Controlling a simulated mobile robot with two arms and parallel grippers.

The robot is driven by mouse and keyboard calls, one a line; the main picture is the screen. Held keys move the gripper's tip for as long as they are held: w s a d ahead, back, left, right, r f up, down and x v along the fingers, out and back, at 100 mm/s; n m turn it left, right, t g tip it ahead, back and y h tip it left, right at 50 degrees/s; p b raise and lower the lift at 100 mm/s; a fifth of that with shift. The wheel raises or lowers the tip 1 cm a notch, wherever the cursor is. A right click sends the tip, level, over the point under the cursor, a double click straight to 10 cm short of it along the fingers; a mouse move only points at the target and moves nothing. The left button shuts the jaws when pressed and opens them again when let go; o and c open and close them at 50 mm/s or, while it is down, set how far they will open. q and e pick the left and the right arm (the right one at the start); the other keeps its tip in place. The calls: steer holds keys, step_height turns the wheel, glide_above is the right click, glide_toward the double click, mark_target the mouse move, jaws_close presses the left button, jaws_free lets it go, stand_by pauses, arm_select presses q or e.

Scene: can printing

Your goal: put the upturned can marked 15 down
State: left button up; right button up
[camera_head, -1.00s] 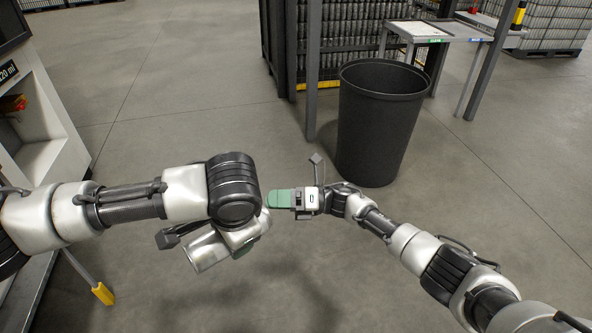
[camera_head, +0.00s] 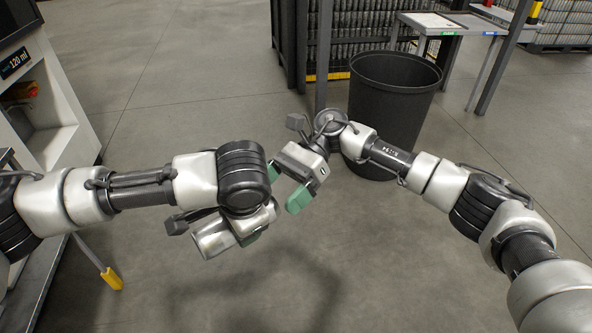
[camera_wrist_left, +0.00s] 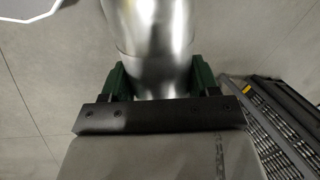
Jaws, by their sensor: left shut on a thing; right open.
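A shiny bare metal can (camera_head: 211,241) is held by my left gripper (camera_head: 246,236), in the lower middle of the head view. It lies tilted there, well above the floor. In the left wrist view the can (camera_wrist_left: 148,40) sits between the two green fingers of the left gripper (camera_wrist_left: 160,80). No number shows on the can's visible side, and which end is up cannot be told. My right gripper (camera_head: 285,186) is open and empty, its green fingers apart, just right of my left wrist.
A large black bin (camera_head: 395,105) stands behind my right arm. A grey stand (camera_head: 455,25) with green and blue labels is at the back right. A white machine (camera_head: 60,100) marked 120 ml stands at left, by a bench edge. Open floor lies ahead.

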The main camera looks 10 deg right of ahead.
steer(key=shift+x, duration=2.3)
steer(key=c, duration=1)
arm_select(q)
steer(key=o, duration=1)
steer(key=shift+c, duration=0.2)
arm_select(e)
steer(key=shift+c, duration=0.7)
